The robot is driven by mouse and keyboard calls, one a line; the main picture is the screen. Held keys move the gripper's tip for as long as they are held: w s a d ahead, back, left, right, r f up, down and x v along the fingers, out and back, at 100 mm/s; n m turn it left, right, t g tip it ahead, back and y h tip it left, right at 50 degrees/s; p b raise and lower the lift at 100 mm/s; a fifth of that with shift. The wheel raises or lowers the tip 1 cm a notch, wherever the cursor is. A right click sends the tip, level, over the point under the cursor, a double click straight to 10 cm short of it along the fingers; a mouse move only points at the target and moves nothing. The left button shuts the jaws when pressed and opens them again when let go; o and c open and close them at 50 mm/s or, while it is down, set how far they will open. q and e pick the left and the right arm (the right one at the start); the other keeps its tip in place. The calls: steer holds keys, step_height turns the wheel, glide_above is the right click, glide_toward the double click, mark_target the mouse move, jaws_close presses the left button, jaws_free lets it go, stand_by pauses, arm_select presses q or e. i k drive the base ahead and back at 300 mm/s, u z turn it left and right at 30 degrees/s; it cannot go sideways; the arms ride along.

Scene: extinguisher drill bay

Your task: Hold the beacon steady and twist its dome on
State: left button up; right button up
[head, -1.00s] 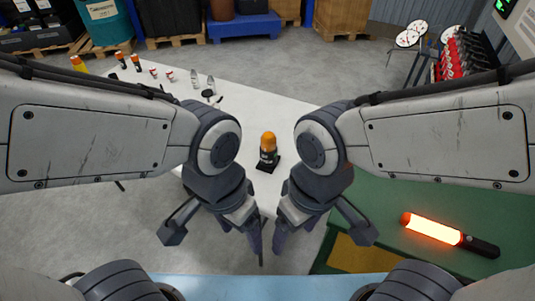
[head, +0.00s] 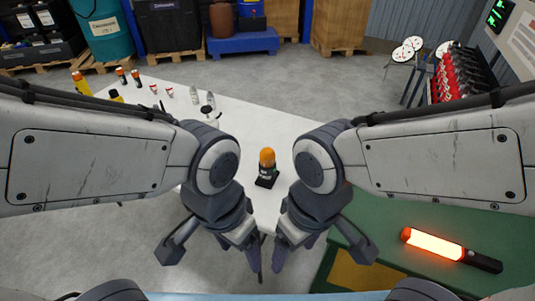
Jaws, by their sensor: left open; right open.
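The beacon (head: 266,169) stands upright on the white table, with an orange dome (head: 267,156) on top of a dark body and a black square base. It is between my two forearms and beyond both grippers. Whether the dome is seated fully cannot be told at this size. My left gripper (head: 256,268) is open and empty, low in the middle of the view. My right gripper (head: 283,268) is open and empty just to its right. Both point down and stay apart from the beacon. Their fingertips are close together and partly overlap the table's near edge.
The white table (head: 285,130) holds several small bottles and cans at its far left. A green bench (head: 400,205) on the right carries a glowing orange light stick (head: 435,243). Red extinguishers (head: 460,75) stand at the back right. White table around the beacon is clear.

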mark_target(266, 155)
steer(key=u, duration=2.2)
steer(key=i, duration=1.2)
steer(key=z, duration=3.05)
